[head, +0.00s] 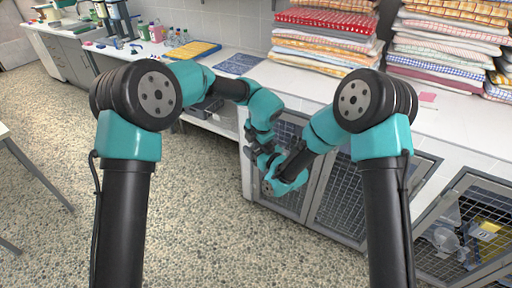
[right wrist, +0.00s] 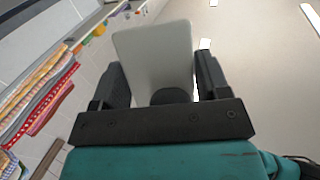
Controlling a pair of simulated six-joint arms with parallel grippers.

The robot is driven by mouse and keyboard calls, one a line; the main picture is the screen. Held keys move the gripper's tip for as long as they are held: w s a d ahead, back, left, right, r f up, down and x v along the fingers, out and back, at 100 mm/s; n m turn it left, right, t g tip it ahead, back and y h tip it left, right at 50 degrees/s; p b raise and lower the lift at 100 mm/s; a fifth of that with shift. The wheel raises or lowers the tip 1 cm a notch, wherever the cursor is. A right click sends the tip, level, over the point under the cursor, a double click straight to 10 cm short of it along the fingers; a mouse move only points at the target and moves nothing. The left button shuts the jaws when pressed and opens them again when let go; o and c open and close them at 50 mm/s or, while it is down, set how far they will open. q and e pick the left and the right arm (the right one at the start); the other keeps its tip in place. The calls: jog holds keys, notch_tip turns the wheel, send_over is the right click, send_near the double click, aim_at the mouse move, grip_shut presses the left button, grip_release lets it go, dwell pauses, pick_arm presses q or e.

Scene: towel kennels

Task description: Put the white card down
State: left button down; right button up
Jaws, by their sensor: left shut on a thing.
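The white card (right wrist: 155,55) stands out between the two dark fingers of my right gripper (right wrist: 162,85) in the right wrist view, its broad face to the camera. It fills the gap between those fingers; I cannot tell whether they press on it. A dark rounded part overlaps its lower edge. In the head view my left gripper (head: 266,160) and my right gripper (head: 270,180) are close together in front of the kennel doors. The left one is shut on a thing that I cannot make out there. The card does not show in the head view.
Wire-mesh kennel doors (head: 340,210) stand below the white bench (head: 455,125). Folded towel stacks (head: 325,40) stand on it, with a pink card (head: 428,97), a dark blue mat (head: 238,63) and a yellow tray (head: 192,50). The speckled floor (head: 215,210) at centre is clear.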

jog(key=c, duration=0.5)
pick_arm(q)
jog(key=c, duration=1.1)
grip_release()
pick_arm(e)
jog(key=shift+c, duration=0.4)
pick_arm(q)
jog(key=shift+r, duration=0.1)
jog(key=v, duration=1.1)
jog(key=shift+r, duration=0.4)
